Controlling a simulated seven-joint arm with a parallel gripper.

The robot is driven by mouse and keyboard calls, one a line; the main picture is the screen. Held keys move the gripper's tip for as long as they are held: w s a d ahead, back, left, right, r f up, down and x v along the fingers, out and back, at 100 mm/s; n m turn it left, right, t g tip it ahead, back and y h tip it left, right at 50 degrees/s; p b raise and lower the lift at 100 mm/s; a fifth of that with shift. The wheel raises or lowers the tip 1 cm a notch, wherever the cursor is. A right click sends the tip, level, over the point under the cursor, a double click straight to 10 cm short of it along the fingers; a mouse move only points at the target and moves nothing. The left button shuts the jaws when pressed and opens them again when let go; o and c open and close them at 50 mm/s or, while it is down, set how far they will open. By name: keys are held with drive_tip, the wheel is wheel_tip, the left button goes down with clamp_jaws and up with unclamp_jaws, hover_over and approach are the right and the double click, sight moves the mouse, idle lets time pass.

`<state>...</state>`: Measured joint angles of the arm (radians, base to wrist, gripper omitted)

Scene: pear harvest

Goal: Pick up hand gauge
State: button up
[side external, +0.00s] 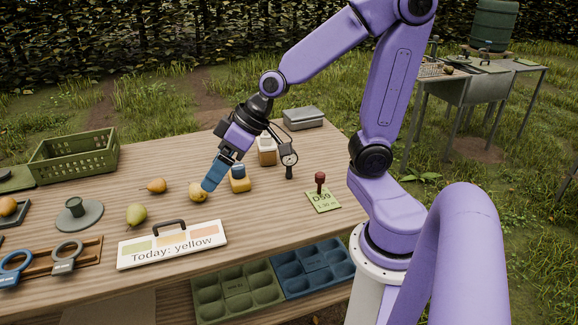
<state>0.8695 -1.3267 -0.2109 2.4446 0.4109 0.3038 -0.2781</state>
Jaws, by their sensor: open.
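A hand-held gauge with a round white dial (288,158) and a dark handle shows at the middle of the table, just right of my gripper in the picture. Its upper part is close to a thin dark line near my wrist; I cannot tell whether they touch. My gripper (216,172) is open, with blue fingertips pointing down and left above the table. It is apart from the dial, and nothing shows between its fingers. The yellow block with a blue top (240,179) stands just right of the fingertips, and a yellow pear (198,191) lies just below them.
A white "Today: yellow" sign (172,255) stands at the front. Ring tools (66,258) lie in a wooden rack at left. A green crate (74,160) is at back left.

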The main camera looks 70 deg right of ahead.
drive_tip(key=w+d+m+t+h, duration=0.2)
drive_tip(key=w+d+m+t, duration=0.15)
drive_tip(key=w+d, duration=0.45)
drive_tip(key=m+g+h, duration=0.2)
drive_tip(key=m+h, duration=0.9)
drive_tip(key=h, duration=0.3)
hover_over(289, 158)
drive_tip(key=s+a, duration=0.2)
drive_tip(key=a, duration=0.1)
wheel_tip(289, 158, down, 22)
drive_tip(key=shift+r, duration=0.2)
drive_tip(key=shift+x, duration=3.7)
drive_tip(key=c, duration=1.2)
